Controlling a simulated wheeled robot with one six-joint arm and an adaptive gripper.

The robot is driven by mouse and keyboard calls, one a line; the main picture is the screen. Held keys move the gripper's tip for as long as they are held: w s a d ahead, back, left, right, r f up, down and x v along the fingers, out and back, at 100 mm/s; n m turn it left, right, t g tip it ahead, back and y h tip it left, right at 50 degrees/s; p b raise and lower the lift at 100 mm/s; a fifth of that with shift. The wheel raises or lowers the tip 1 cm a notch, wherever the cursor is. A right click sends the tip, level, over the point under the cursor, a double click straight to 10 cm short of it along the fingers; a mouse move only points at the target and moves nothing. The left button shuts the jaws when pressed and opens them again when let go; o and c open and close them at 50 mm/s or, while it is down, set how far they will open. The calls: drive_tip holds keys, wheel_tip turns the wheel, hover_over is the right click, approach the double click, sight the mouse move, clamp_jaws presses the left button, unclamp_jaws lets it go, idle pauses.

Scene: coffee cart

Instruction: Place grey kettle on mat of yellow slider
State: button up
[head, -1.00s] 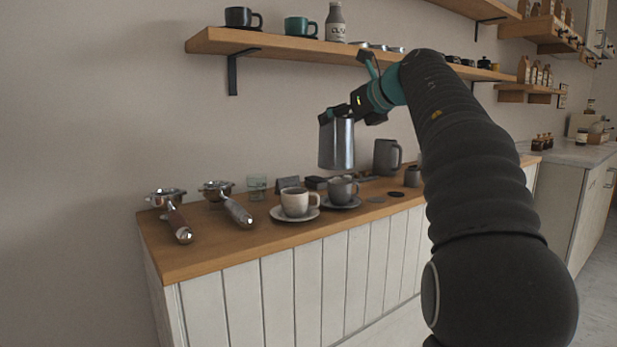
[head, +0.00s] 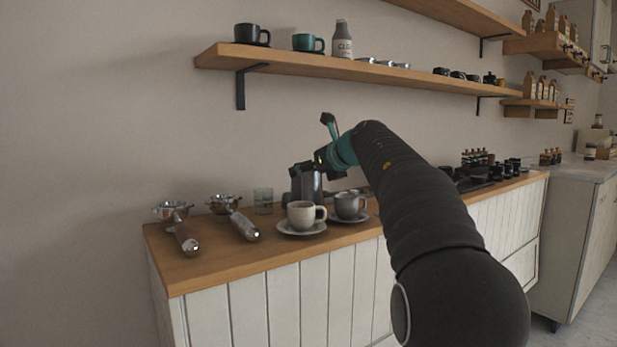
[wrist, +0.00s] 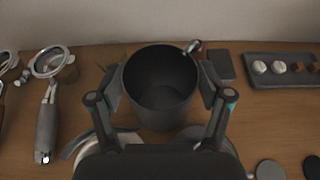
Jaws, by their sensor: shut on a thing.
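The grey kettle (wrist: 161,118), an open-topped metal vessel, is between the two fingers of my gripper (wrist: 160,88), which is shut on it. Its inside is dark and looks empty. In the head view the kettle (head: 308,187) is upright, low over the back of the counter, partly behind two cups; its base is hidden, so I cannot tell whether it touches the counter. A dark square pad (wrist: 219,65) lies just right of the kettle in the wrist view. I cannot pick out a yellow slider or its mat.
A cream cup (head: 301,216) and a grey cup (head: 347,206) on saucers stand in front of the kettle. Two portafilters (head: 184,235) (head: 241,225) and a glass (head: 263,201) are to the left. A dark tray (wrist: 285,70) with small round pieces lies right. A shelf (head: 300,65) is above.

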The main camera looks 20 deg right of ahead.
drive_tip(key=shift+f, duration=0.2)
drive_tip(key=shift+f, duration=0.1)
drive_tip(key=o, duration=1.8)
drive_tip(key=shift+f, duration=0.1)
drive_tip(key=shift+c, duration=0.2)
drive_tip(key=v, duration=1.2)
drive_tip(key=shift+s, duration=0.1)
